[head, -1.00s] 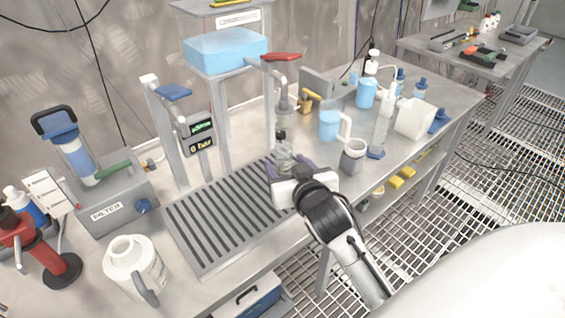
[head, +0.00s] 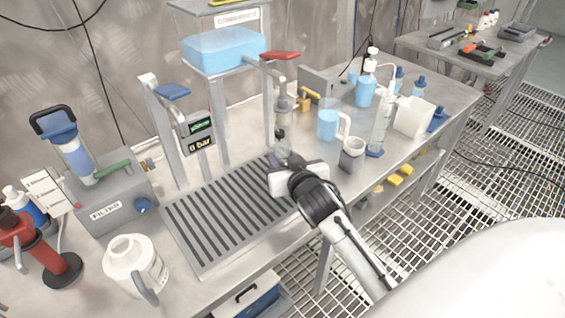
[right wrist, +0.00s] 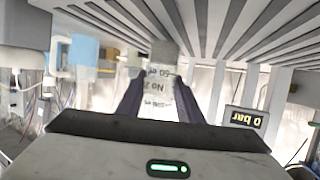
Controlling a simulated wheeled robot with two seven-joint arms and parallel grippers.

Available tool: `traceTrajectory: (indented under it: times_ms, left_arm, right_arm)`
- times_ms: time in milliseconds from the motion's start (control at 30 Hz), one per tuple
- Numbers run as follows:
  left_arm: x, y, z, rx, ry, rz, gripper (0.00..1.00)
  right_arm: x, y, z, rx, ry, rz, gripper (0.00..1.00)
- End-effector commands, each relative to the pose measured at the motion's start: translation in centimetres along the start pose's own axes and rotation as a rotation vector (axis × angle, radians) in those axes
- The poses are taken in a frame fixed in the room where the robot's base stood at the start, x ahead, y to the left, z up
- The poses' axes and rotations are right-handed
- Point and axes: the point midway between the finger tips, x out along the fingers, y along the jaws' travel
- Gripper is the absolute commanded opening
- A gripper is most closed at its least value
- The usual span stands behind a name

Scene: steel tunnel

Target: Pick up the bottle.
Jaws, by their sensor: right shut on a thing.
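In the right wrist view a pale, see-through bottle (right wrist: 157,98) with dark printed lettering stands between the two dark fingers of my right gripper (right wrist: 160,84). The fingers are shut on its sides. The lettering shows upside down there. In the head view my right gripper (head: 280,161) is at the right edge of the slotted drain grate, below the tap column, and its body hides most of the bottle. I cannot tell whether the bottle touches the grate. My left gripper is not in view.
The slotted grate (head: 232,215) lies left of my gripper. A clear tank of blue liquid (head: 222,52) stands above it. A white jug (head: 134,268) stands front left.

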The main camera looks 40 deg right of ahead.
Motion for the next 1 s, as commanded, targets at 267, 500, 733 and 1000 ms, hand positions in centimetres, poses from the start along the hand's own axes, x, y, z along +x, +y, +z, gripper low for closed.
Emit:
traceTrajectory:
  times_ms: [267,500,733,1000]
  left_arm:
    - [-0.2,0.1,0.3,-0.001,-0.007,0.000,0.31]
    - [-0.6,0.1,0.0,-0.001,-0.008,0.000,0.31]
    - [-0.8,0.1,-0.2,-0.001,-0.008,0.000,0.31]
    - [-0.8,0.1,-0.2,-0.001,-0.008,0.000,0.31]
  right_arm:
    - [-0.2,0.0,-0.8,0.001,0.004,0.000,0.06]
    - [-1.8,0.0,-5.0,0.002,0.007,-0.001,0.06]
    - [-3.1,0.0,-8.6,0.001,0.005,-0.001,0.06]
    - [-3.5,0.0,-9.5,-0.001,0.001,0.000,0.06]
